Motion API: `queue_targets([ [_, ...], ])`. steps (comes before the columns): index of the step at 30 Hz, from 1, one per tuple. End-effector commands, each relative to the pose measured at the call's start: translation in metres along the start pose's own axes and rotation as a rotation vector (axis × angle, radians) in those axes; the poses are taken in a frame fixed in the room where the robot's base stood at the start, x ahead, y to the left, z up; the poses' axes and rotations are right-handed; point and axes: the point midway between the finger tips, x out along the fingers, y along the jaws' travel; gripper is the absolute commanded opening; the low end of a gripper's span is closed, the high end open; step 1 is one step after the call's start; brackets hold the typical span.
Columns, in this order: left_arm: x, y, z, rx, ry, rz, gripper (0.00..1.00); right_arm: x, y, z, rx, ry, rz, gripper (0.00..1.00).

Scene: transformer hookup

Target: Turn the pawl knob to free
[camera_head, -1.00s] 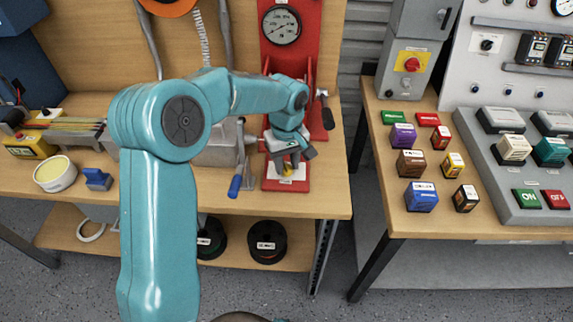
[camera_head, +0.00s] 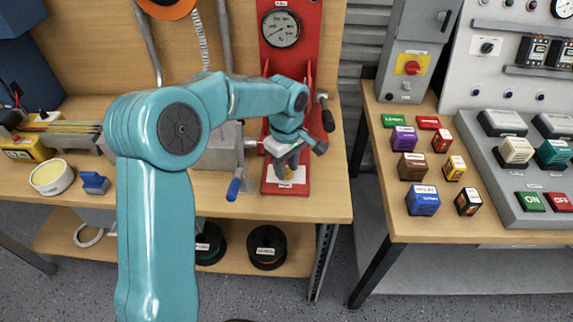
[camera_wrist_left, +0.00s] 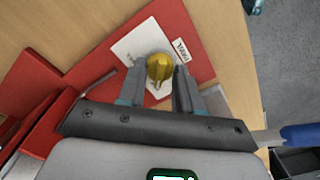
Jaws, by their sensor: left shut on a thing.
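The pawl knob (camera_wrist_left: 159,67) is a small yellow ridged knob on a white plate (camera_wrist_left: 135,45) with a printed label, fixed to a red base (camera_head: 301,187). My left gripper (camera_head: 287,170) reaches down over it from above. In the left wrist view the knob sits between the two grey fingers, and the gripper is shut on it. In the head view the fingers hide most of the knob. The label's lettering is too small to read, so I cannot tell which setting the knob is at. My right gripper is not in view.
A red panel with a dial gauge (camera_head: 281,28) rises behind the base. A crank with a dark handle (camera_head: 327,117) is right of the gripper, and a blue-handled lever (camera_head: 234,189) is left of it. Coloured blocks stand on the right-hand table (camera_head: 392,222).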

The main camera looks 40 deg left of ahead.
Motion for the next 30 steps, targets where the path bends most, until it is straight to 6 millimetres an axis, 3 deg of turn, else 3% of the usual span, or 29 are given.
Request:
queue_targets([
  [5,-0.001,0.001,-0.002,-0.001,0.005,0.004,0.04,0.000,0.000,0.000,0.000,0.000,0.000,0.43],
  [6,-0.001,0.001,-0.002,-0.001,0.006,0.004,0.44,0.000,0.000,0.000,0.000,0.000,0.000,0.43],
  [8,-0.001,0.001,-0.002,-0.001,0.005,0.004,0.60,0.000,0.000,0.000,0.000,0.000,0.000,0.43],
  [16,-0.001,0.000,-0.001,0.000,0.002,0.001,0.60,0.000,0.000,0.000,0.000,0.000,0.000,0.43],
  [20,-0.011,0.001,-0.001,0.000,0.003,0.004,0.60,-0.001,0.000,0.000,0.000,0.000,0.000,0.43],
  [23,-0.029,0.001,-0.001,0.000,0.003,0.006,0.60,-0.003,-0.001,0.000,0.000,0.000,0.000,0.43],
  [30,-0.095,0.001,-0.001,0.000,0.003,0.007,0.60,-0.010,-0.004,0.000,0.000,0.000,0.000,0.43],
])
